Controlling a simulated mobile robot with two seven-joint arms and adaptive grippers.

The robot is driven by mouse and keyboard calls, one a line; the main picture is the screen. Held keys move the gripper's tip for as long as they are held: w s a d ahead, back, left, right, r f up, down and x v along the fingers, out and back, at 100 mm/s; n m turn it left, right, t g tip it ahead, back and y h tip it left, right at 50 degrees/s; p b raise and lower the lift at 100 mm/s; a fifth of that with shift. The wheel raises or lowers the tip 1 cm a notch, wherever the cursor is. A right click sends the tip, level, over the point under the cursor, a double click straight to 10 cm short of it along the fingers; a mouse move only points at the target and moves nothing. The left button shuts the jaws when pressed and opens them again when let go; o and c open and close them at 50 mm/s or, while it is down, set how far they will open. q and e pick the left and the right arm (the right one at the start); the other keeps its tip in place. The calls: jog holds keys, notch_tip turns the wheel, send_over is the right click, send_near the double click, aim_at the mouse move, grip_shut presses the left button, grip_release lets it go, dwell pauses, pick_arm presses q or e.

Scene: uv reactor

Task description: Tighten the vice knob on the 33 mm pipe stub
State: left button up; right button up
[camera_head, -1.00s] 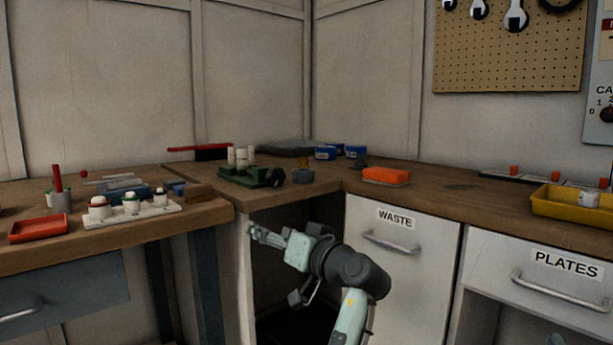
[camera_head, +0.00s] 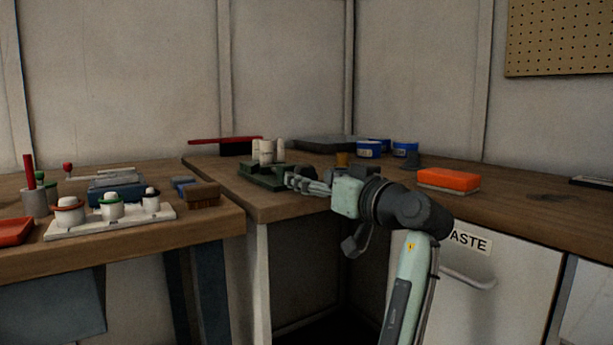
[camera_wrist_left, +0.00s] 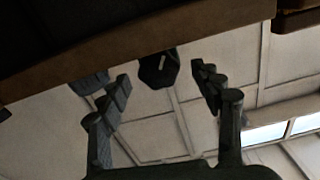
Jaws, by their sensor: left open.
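The green vice (camera_head: 262,182) sits on the corner bench near its front edge. Pale upright pipe stubs (camera_head: 266,151) stand at it; which one is 33 mm I cannot tell. My left gripper (camera_head: 302,184) is open at the vice's right side, by the bench edge, and hides the knob in the head view. In the left wrist view the dark knob (camera_wrist_left: 158,68), with a pale mark, shows between the two spread fingers, beyond their tips. I see no contact. My right gripper is not in view.
The wooden bench edge (camera_wrist_left: 140,42) crosses the top of the wrist view, close by. A white rack (camera_head: 110,222) stands on the left bench.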

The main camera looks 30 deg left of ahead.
aim_at(309, 177)
pick_arm(q)
jog(key=shift+x, duration=1.7)
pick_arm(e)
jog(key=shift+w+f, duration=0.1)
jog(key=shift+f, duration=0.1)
pick_arm(q)
jog(key=shift+c, duration=0.2)
jog(key=c, duration=1.1)
jog(key=shift+r+m+p, duration=0.1)
jog(key=shift+m+p, duration=0.7)
jog(key=shift+p, duration=0.2)
jog(key=shift+c, duration=0.2)
jog(key=shift+w+m+p, duration=0.1)
jog(key=shift+m+p, duration=0.55)
jog(key=shift+m, duration=0.05)
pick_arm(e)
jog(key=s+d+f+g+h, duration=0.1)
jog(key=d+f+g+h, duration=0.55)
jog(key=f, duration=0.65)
pick_arm(q)
jog(key=shift+m+p, duration=0.65)
jog(key=shift+m, duration=0.05)
jog(key=shift+m+p, duration=0.45)
jog(key=shift+m, duration=0.15)
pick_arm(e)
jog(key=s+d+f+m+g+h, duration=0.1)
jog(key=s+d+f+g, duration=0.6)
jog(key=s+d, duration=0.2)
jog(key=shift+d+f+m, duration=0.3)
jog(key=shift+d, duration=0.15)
